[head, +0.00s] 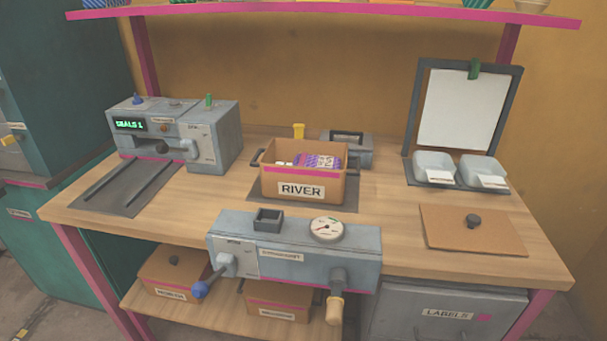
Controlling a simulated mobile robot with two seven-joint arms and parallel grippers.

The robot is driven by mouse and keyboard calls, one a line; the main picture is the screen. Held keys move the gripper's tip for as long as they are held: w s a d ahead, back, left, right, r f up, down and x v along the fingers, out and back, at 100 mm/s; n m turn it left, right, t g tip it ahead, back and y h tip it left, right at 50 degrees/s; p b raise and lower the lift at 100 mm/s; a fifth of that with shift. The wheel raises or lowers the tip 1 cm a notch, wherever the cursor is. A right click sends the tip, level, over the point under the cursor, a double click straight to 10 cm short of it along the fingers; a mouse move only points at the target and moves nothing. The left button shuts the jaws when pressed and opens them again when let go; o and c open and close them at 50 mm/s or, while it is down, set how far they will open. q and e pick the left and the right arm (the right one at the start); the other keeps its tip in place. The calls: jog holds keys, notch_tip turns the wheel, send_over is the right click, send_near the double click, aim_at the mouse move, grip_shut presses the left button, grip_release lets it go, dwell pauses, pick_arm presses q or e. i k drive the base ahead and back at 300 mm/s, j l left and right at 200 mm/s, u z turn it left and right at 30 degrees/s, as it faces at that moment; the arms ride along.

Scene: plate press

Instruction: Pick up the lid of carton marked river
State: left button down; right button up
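The carton marked RIVER (301,190) stands upright on a dark mat at the middle of the wooden table. It is a brown box with a pink stripe and dark side handles. Its top is open, and packets (318,161) with purple and white patterns show inside. A flat brown lid (445,228) with a dark round knob lies on the table at the right, apart from the carton. No writing is visible on the lid. Neither of my grippers is in view.
A grey machine (290,252) with a gauge and levers sits at the table's front edge. Another grey machine (222,125) stands at the back left. A framed board (463,110) and two white trays (435,166) are behind the lid. Two lidded cartons (172,275) (277,299) sit below.

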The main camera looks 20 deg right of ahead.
aim_at(462, 229)
jog(key=z, duration=1.75)
